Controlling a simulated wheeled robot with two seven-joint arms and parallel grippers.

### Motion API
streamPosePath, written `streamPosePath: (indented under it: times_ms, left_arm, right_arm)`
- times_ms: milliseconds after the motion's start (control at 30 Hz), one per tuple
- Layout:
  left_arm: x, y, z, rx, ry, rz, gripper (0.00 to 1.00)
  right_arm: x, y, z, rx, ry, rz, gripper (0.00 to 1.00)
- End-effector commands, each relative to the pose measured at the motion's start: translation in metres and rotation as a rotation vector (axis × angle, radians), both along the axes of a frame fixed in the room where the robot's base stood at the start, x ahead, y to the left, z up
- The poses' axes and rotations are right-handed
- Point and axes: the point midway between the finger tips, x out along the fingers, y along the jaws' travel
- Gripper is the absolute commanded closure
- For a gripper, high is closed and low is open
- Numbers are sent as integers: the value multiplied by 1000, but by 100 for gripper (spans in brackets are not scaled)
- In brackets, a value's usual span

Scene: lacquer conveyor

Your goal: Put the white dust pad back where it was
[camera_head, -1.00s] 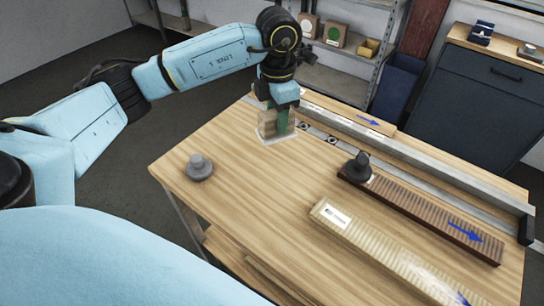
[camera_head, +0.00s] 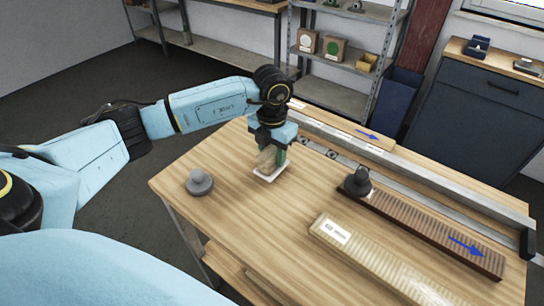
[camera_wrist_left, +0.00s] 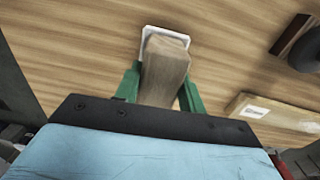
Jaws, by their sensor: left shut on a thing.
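The white dust pad (camera_head: 270,176) is a flat white plate with a wooden block handle. My left gripper (camera_head: 271,154) points down with its green fingers shut on that handle, above the left part of the wooden table. In the left wrist view the white plate (camera_wrist_left: 148,36) shows beyond the handle, over wood grain. I cannot tell whether the plate touches the table or hangs just above it. My left gripper also shows in the wrist view (camera_wrist_left: 161,92), one finger on each side of the handle. My right gripper is out of view.
A grey round-knobbed piece (camera_head: 199,184) stands near the table's left corner. A dark knobbed piece (camera_head: 357,184) stands on a dark ribbed board (camera_head: 425,227), beside a pale ribbed board (camera_head: 370,258). A metal rail (camera_head: 420,178) runs along the back.

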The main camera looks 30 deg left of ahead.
Motion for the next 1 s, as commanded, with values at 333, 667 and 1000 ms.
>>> streamPosePath:
  times_ms: [333,667,1000]
  left_arm:
    - [0,0,-17,0,-1,-1,82]
    - [0,0,-20,1,0,-1,38]
    - [0,0,-16,0,-1,-1,38]
  right_arm:
    - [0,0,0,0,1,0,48]
    - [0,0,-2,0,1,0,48]
    - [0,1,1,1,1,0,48]
